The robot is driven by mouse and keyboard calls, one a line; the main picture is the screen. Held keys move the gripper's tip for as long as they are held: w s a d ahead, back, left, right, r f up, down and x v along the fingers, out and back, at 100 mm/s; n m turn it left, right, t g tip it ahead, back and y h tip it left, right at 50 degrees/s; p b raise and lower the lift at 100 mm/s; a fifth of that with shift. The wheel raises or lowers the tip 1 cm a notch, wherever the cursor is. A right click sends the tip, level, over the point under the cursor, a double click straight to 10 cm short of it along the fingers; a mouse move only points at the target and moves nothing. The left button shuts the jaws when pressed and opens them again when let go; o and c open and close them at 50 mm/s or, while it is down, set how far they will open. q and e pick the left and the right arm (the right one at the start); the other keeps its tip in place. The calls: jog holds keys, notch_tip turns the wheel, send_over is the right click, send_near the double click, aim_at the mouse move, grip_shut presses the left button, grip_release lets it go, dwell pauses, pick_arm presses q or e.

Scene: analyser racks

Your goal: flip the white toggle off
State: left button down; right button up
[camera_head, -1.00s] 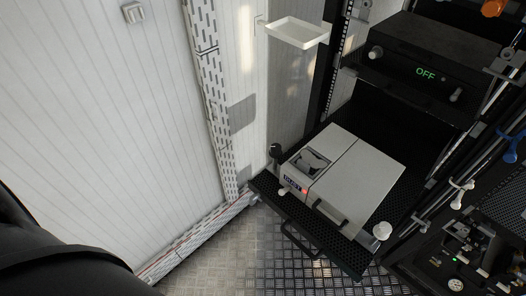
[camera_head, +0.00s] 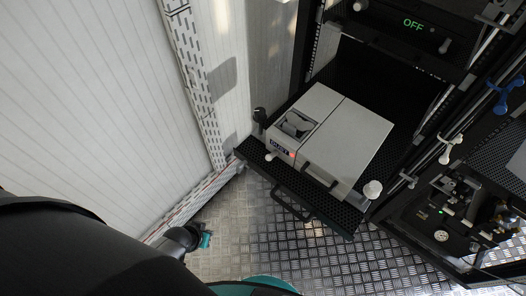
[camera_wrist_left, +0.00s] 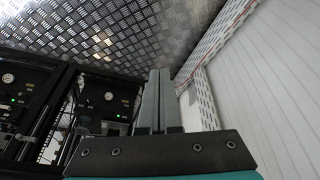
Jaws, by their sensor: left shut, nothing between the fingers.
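A white T-shaped toggle handle (camera_head: 450,148) sticks out from the front of the dark rack at the right of the head view. A blue handle of like shape (camera_head: 508,93) is above and right of it. My left gripper (camera_head: 206,240) shows small and partly hidden in the head view, low over the floor, well left of the rack and apart from the white handle. In the left wrist view its two grey fingers (camera_wrist_left: 160,100) lie side by side, shut and empty. The white handle cannot be made out there. My right gripper is not in view.
A pale analyser box (camera_head: 345,140) sits on a pulled-out black perforated shelf (camera_head: 342,217) with a front handle. A white round knob (camera_head: 372,189) stands at its corner. A panel above reads OFF (camera_head: 412,23). A white wall (camera_head: 95,100) is at the left; the metal floor between is clear.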

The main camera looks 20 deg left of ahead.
pick_arm(q)
jog(key=w+a+r+n+t, duration=0.1)
jog(key=w+a+r+t, duration=0.1)
jog(key=w+r, duration=0.6)
jog(key=t+h+b, duration=0.3)
jog(key=h, duration=0.2)
send_near(269, 136)
jog(key=v, duration=0.4)
jog(key=shift+a+f, duration=0.15)
jog(key=b+x, duration=0.3)
jog(key=x, duration=0.7)
jog(key=shift+s+d+f, duration=0.3)
jog(key=shift+s+f, duration=0.05)
jog(key=shift+f, duration=0.15)
jog(key=shift+s+d+f, duration=0.3)
jog(key=shift+f, duration=0.15)
jog(key=shift+s+d+f+b, duration=0.25)
jog(key=shift+s+f+b, duration=0.1)
jog(key=shift+f, duration=0.15)
